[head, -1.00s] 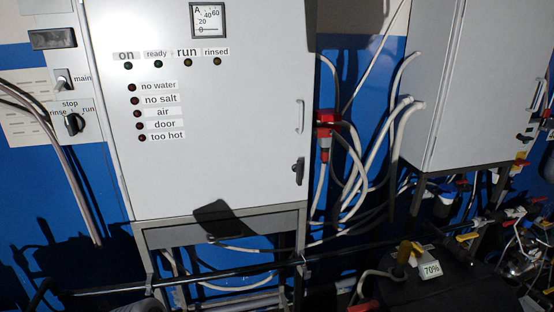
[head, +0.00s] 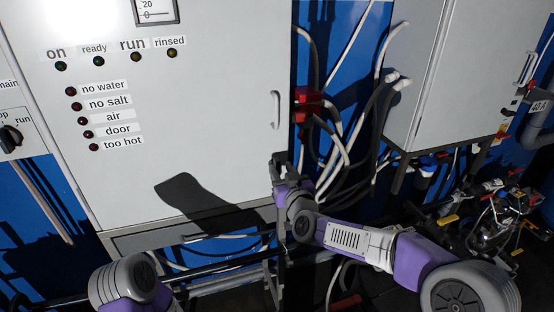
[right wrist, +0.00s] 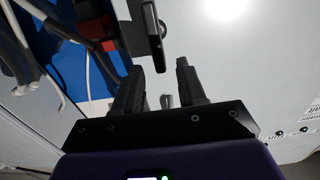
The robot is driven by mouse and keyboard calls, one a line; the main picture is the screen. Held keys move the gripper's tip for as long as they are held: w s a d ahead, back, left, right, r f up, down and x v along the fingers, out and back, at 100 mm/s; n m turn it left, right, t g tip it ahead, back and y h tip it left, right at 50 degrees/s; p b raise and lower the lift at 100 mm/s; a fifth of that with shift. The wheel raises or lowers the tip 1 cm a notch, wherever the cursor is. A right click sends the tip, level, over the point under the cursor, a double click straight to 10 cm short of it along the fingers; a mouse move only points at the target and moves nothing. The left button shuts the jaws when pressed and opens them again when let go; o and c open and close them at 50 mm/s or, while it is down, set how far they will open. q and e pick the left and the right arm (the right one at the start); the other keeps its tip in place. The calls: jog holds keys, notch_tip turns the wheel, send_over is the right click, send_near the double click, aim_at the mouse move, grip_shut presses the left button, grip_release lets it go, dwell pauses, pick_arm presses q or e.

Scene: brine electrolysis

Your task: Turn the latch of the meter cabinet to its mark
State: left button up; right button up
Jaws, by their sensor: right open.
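The meter cabinet (head: 190,95) is a pale grey box with a dial at its top, filling the left and middle of the head view. My right gripper (head: 281,158) is at the lower right edge of its door, below the door handle (head: 275,110), and hides the latch there. In the right wrist view my right gripper (right wrist: 160,68) is open and empty. The black latch (right wrist: 154,20) lies beyond the fingertips, not between them. I cannot make out its mark. My left gripper is out of view.
White and grey cables with red plugs (head: 308,100) hang close to the right of the cabinet. A second grey cabinet (head: 455,75) stands further right. Pipes and valves crowd the lower right. The door front left of my gripper is clear.

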aim_at(279, 165)
jog(key=shift+p+x, duration=0.4)
jog(key=shift+x, duration=2)
grip_shut()
